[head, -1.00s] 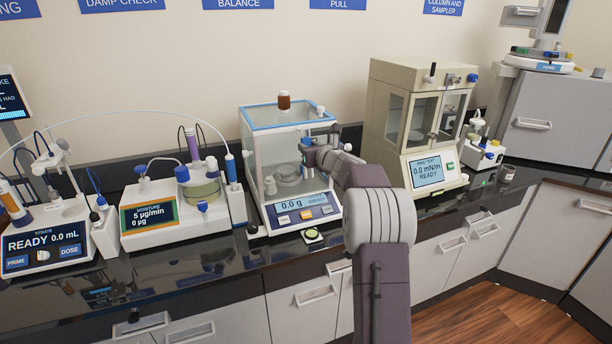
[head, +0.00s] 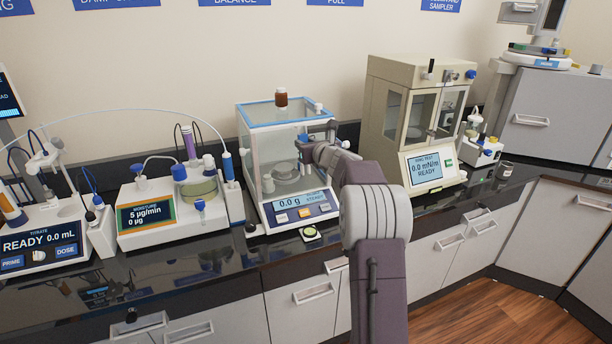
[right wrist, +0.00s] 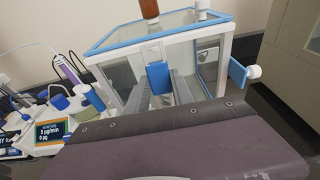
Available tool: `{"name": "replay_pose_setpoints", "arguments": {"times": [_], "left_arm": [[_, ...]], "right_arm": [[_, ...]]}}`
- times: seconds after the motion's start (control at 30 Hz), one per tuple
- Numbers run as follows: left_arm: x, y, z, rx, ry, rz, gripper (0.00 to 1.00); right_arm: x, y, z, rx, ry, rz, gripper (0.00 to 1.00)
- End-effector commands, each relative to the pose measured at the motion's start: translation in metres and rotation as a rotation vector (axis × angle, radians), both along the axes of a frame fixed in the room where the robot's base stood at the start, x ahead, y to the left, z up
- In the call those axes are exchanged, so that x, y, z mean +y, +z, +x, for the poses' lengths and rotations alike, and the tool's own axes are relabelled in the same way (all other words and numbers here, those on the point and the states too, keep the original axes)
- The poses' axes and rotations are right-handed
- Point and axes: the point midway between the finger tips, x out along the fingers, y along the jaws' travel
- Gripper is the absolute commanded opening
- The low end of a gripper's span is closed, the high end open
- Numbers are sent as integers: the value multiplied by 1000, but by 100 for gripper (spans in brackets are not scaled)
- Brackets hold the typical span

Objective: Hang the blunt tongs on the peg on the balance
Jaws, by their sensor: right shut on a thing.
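The balance (head: 292,208) is a glass-walled box with a blue top frame and a display reading 0.0 g. My right gripper (head: 306,146) is at the right side of its glass, and my arm hides part of it. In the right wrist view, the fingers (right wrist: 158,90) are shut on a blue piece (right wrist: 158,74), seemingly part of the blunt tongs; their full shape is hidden. A white round stub on a blue bracket (right wrist: 244,75) sticks out at the balance's right side there, possibly the peg. My left gripper is not in view.
The moisture unit (head: 175,212) stands to the left, and the beige ring-test cabinet (head: 378,128) to the right. A small round dish (head: 311,233) lies in front of the balance.

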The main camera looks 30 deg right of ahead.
Motion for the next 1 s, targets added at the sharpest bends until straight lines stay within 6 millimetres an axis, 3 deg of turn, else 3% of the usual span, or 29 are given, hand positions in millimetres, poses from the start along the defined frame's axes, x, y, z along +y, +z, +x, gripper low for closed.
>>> {"name": "replay_pose_setpoints", "arguments": {"times": [0.57, 1.0], "left_arm": [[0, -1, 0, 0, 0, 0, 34], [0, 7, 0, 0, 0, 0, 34]], "right_arm": [[0, 2, -1, 0, 0, 0, 0], [-2, 2, 11, 0, 0, 0, 0]]}}
